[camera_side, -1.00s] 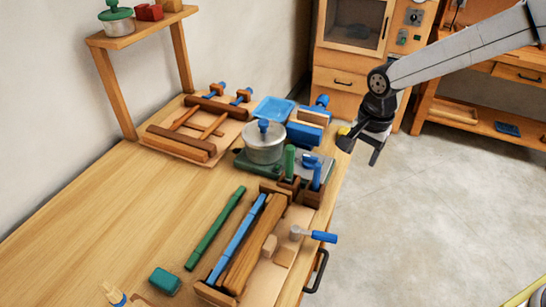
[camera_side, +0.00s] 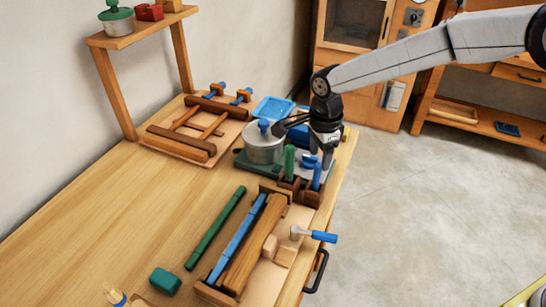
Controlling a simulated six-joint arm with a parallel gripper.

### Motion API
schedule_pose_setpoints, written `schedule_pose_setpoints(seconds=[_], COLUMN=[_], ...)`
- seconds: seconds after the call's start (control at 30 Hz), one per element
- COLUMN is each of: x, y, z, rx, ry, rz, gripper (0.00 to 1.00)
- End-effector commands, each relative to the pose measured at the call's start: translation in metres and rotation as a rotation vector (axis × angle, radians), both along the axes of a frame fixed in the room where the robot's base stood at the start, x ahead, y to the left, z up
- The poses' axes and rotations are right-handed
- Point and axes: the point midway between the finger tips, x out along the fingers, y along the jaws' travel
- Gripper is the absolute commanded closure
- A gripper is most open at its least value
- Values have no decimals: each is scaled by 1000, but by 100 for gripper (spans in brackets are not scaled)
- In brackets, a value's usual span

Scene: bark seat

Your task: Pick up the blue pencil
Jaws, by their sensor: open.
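A long blue stick (camera_side: 238,238) lies in a wooden holder beside a brown wooden bar. A shorter blue piece (camera_side: 317,176) stands upright in a small dark wooden block, next to a green upright piece (camera_side: 290,160). I cannot tell which of the two blue pieces is the pencil. My gripper (camera_side: 282,127) is open, with its dark fingers pointing left near the top of the metal pot. It is above and behind the upright pieces, apart from both blue pieces. I see nothing between its fingers.
A metal pot (camera_side: 263,147) with a blue knob stands on a green base. A green stick (camera_side: 215,228) and a green block (camera_side: 165,281) lie on the table. A blue-handled mallet (camera_side: 322,236) is near the right edge. The table's left middle (camera_side: 115,215) is clear.

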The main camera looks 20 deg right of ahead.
Motion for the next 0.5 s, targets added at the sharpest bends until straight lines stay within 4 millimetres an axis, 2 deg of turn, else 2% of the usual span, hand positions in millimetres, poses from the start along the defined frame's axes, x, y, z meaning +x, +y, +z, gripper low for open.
schedule_pose_setpoints(seconds=[0.13, 0.5], x=[-1, -1], y=[0, 0], z=[-12, -22], rx=[-1, 0], ry=[1, 1], rz=[1, 1], gripper=[34, 34])
